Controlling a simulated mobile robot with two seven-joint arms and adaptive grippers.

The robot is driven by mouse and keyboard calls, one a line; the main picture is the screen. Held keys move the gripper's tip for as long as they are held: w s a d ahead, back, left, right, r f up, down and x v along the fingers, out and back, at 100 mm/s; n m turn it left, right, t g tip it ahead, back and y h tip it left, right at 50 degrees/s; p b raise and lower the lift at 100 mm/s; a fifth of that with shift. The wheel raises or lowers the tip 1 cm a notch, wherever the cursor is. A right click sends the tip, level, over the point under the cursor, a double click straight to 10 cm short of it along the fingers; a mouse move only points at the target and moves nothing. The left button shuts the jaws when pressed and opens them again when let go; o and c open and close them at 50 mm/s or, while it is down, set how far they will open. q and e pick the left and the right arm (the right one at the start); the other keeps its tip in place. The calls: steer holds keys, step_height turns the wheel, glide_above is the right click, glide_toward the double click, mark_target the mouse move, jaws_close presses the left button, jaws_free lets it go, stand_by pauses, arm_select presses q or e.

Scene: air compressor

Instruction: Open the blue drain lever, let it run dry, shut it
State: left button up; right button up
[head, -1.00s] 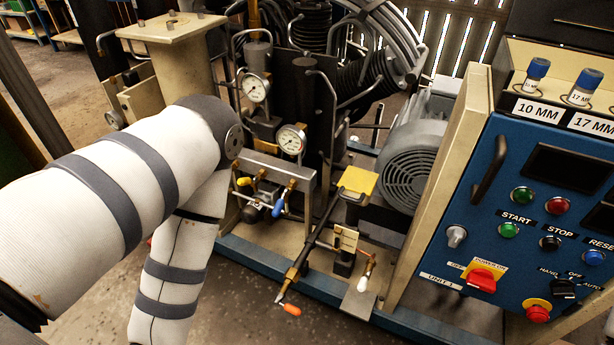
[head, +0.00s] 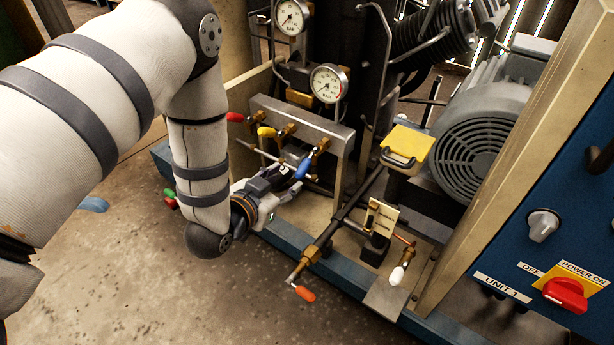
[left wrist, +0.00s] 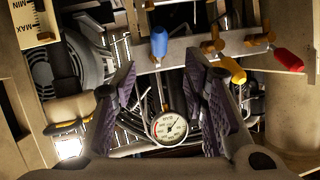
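The blue drain lever (head: 303,168) hangs on the right end of the valve rail in the head view, pointing down and to the left. It also shows in the left wrist view (left wrist: 159,44), at the top and roughly centred between the fingers. My left gripper (head: 290,188) is just below and in front of the lever in the head view. Its two purple-padded fingers (left wrist: 162,82) are spread apart with nothing between the pads. The lever appears beyond the fingertips; I cannot tell if they touch. My right gripper is out of view.
A yellow lever (head: 266,131) and a red lever (head: 235,117) sit left of the blue one on the rail (head: 300,122). A pressure gauge (head: 328,83) is above.

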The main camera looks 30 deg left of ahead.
mark_target(301, 169)
arm_select(q)
steer(key=b+x, duration=0.2)
steer(key=x, duration=0.8)
steer(key=shift+w+f, duration=0.15)
steer(key=shift+w, duration=0.15)
jaws_close()
